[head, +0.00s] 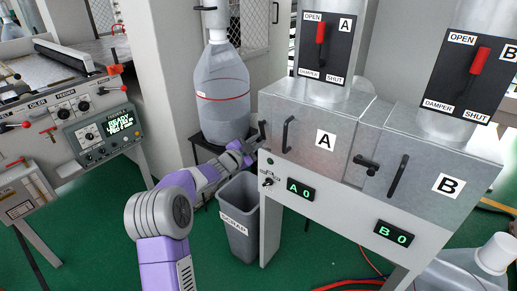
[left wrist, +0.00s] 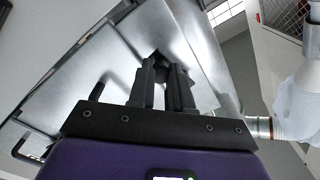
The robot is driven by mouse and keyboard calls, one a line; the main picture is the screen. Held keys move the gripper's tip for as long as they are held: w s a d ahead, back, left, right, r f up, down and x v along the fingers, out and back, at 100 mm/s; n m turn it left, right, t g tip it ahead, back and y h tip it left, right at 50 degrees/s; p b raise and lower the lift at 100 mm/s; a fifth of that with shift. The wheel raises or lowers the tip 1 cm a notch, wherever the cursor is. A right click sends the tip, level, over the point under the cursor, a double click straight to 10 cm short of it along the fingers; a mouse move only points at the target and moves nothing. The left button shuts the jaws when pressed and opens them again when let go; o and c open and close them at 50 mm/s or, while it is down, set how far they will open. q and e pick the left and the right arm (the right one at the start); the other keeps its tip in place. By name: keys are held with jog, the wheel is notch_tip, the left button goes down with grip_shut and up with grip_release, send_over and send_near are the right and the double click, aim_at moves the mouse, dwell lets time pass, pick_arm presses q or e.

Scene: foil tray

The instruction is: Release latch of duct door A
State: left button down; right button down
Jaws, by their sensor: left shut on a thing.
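Duct door A (head: 307,153) is the grey metal panel with the "A" label, and it looks closed. Its dark handle (head: 286,134) stands on the panel. The dark latch (head: 262,131) is at the door's left edge. My left gripper (head: 255,146) is at that edge, with its fingers on the latch. In the left wrist view, the two black fingers (left wrist: 166,72) are shut on the dark latch (left wrist: 158,56), which they mostly hide. The handle (left wrist: 97,91) shows to the left there, clear of the fingers. My right gripper is not in view.
Door B (head: 431,178), with its own latch (head: 366,162) and handle (head: 398,177), is to the right. Damper levers (head: 320,33) are above. A grey bin (head: 238,222) stands below my left gripper, and a large clear bottle (head: 222,95) stands behind it.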

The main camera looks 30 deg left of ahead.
pick_arm(q)
jog(key=shift+a+f+m+b, duration=0.1)
jog(key=shift+a+m+b, duration=0.55)
jog(key=shift+m, duration=0.55)
jog(key=c, duration=1.1)
grip_release()
jog(key=shift+o, duration=0.2)
jog(key=s, duration=0.7)
jog(key=shift+s+a+p, duration=0.25)
jog(key=shift+p, duration=0.15)
